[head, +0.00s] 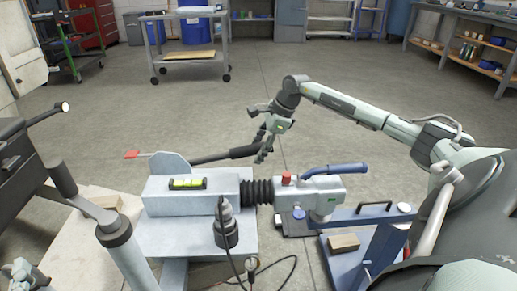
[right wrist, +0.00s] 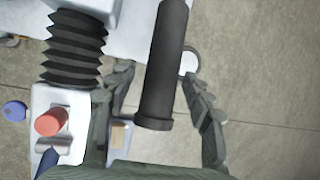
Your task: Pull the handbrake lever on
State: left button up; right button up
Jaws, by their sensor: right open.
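The handbrake lever (head: 195,159) is a dark bar with a thick black grip (head: 245,151), lying nearly level above the grey trailer frame (head: 165,190). It runs right from a rounded grey plate (head: 168,165). My right gripper (head: 263,148) is open, its fingers on either side of the grip's right end. In the right wrist view, the black grip (right wrist: 160,75) lies between the spread fingers (right wrist: 165,100), with a gap to the right finger; contact with the left one is unclear. My left gripper (head: 20,275) shows only in part at the bottom left corner; its jaws are unclear.
A black bellows (head: 257,191) and a coupling head with a red button (head: 287,178) and blue handle (head: 335,170) sit just below the grip. A blue stand (head: 365,216) is at the right. Open floor lies beyond, up to a wheeled table (head: 188,55).

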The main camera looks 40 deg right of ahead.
grip_shut()
dwell(0.4)
